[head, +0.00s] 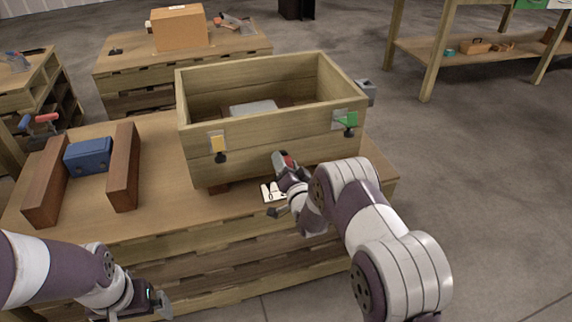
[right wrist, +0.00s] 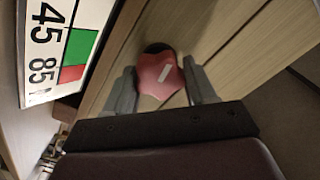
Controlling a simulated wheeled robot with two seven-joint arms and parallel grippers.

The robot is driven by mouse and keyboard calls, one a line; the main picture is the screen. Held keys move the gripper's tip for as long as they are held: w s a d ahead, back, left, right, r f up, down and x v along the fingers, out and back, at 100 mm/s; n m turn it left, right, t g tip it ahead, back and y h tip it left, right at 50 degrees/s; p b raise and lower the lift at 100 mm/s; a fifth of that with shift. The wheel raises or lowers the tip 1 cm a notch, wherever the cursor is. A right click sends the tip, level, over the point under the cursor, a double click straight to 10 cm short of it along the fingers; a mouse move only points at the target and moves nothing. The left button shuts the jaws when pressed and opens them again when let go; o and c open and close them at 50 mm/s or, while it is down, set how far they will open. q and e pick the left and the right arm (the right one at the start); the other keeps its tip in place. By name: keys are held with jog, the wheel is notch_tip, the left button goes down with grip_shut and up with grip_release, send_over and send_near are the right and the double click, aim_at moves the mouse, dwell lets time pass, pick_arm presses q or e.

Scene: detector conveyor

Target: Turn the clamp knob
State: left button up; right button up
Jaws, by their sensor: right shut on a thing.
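The red clamp knob (right wrist: 160,75), with a white mark on its face, sits on the wooden front wall of the box in the right wrist view. My right gripper (right wrist: 162,90) is shut on it, one grey finger on each side. A dial card (right wrist: 50,45) with 45, 85 and red and green patches stands at left in that view. In the head view my right gripper (head: 285,163) is at the front wall of the wooden box (head: 270,135), with a bit of the red knob (head: 289,161) showing. My left gripper (head: 158,304) hangs low in front of the bench; its opening is unclear.
Black knobs sit under a yellow plate (head: 217,143) and a green plate (head: 346,119) on the box front. A blue block (head: 88,156) lies between two brown blocks (head: 124,167) at left on the bench. Open floor (head: 470,190) lies at right.

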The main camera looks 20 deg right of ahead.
jog(key=o, duration=0.9)
jog(key=shift+o, duration=0.2)
jog(key=shift+s, duration=0.1)
jog(key=s+p, duration=0.3)
jog(key=s, duration=0.9)
jog(key=shift+s+d, duration=0.25)
